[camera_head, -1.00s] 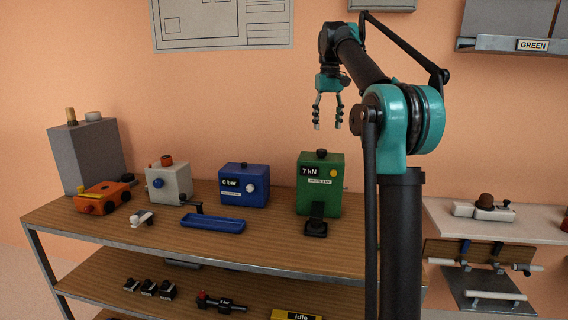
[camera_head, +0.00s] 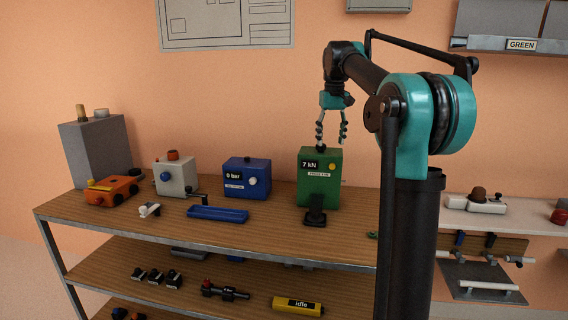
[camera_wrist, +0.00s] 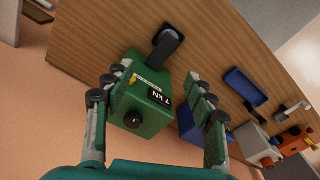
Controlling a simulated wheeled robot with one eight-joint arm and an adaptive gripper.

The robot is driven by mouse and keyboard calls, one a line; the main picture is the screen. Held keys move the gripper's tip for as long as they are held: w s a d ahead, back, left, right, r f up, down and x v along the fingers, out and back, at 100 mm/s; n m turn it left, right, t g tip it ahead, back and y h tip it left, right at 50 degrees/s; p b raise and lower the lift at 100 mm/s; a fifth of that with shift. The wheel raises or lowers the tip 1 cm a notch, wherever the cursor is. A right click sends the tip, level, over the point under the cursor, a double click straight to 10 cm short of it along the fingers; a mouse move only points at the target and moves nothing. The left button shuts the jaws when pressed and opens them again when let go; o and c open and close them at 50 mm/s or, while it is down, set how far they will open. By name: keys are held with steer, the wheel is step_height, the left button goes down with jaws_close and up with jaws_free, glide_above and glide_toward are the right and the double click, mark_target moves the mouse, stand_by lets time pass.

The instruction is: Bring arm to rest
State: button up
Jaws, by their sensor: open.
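My gripper (camera_head: 331,132) is open and empty in the head view, pointing down in front of the wall. It hangs just above the green box marked 7 kN (camera_head: 320,180), which stands on the wooden bench. In the wrist view, my gripper (camera_wrist: 155,115) has its fingers spread wide to either side of the green box (camera_wrist: 150,100). The box's black knob and label show between the fingers. I cannot tell from the views whether a finger touches the box.
A blue 0 bar box (camera_head: 247,178), a blue tray (camera_head: 217,214), a white box (camera_head: 176,177) and an orange device (camera_head: 112,190) stand left along the bench (camera_head: 150,228). A yellow "idle" block (camera_head: 298,306) lies on the lower shelf.

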steer(key=s+d+f+m+t, duration=0.1)
steer(key=s+f, duration=1.5)
steer(key=f, duration=0.3)
steer(key=s+d+f+m+t, duration=0.1)
steer(key=s+d+f+t, duration=0.1)
steer(key=s+f, duration=1.4)
step_height(320, 180, down, 3)
steer(key=shift+s+d+r+m+t, duration=0.1)
steer(key=shift+s+d+m+t, duration=0.1)
steer(key=shift+s+m+t, duration=0.15)
